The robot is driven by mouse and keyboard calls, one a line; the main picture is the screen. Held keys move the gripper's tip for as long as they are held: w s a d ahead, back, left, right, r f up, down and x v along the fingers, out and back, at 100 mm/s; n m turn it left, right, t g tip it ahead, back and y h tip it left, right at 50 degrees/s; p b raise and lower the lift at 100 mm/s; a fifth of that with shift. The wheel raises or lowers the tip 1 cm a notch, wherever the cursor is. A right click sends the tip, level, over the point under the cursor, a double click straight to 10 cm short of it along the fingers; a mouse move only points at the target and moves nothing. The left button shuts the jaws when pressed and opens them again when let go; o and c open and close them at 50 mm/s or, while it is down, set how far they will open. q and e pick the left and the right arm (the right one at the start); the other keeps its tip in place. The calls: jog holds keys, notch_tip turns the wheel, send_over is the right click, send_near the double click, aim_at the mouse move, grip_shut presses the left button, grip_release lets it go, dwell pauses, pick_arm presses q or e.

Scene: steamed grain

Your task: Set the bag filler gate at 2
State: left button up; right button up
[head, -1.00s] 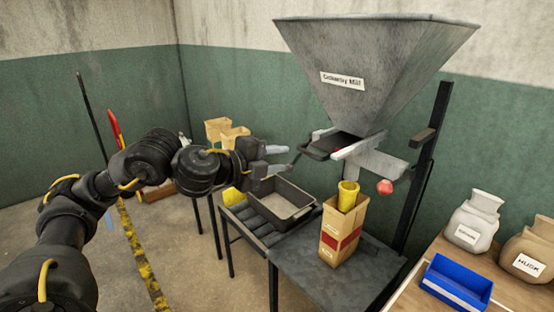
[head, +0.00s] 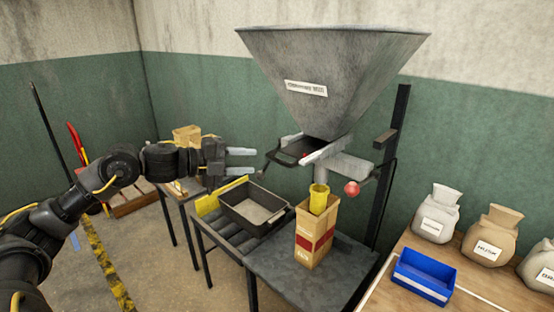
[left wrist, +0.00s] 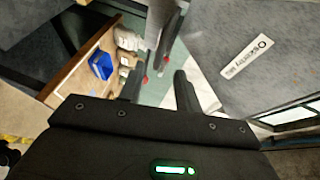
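The bag filler is a grey metal hopper (head: 330,75) with a white label. Under its mouth is a dark sliding gate (head: 298,149) with a black handle (head: 270,165) reaching left and a small red mark beside the plate. Any gate numbers are too small to read. My left gripper (head: 256,161) is open and empty, just left of the handle, with its fingertips pointing at it and seemingly apart from it. My right gripper is not in view.
A paper bag (head: 303,252) with a yellow sleeve (head: 319,199) stands on the metal table below the spout. A grey tray (head: 239,222) sits on rollers at left. A blue bin (head: 424,276) and sacks are at right.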

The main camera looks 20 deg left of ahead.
aim_at(277, 160)
pick_arm(q)
jog(key=p+x, duration=0.2)
jog(key=x, duration=0.6)
jog(key=shift+w+d+r, duration=0.1)
jog(key=shift+w+d, duration=0.1)
jog(key=shift+d, duration=0.05)
jog(key=shift+w+d+f, duration=0.2)
jog(key=shift+w+d, duration=0.1)
grip_shut()
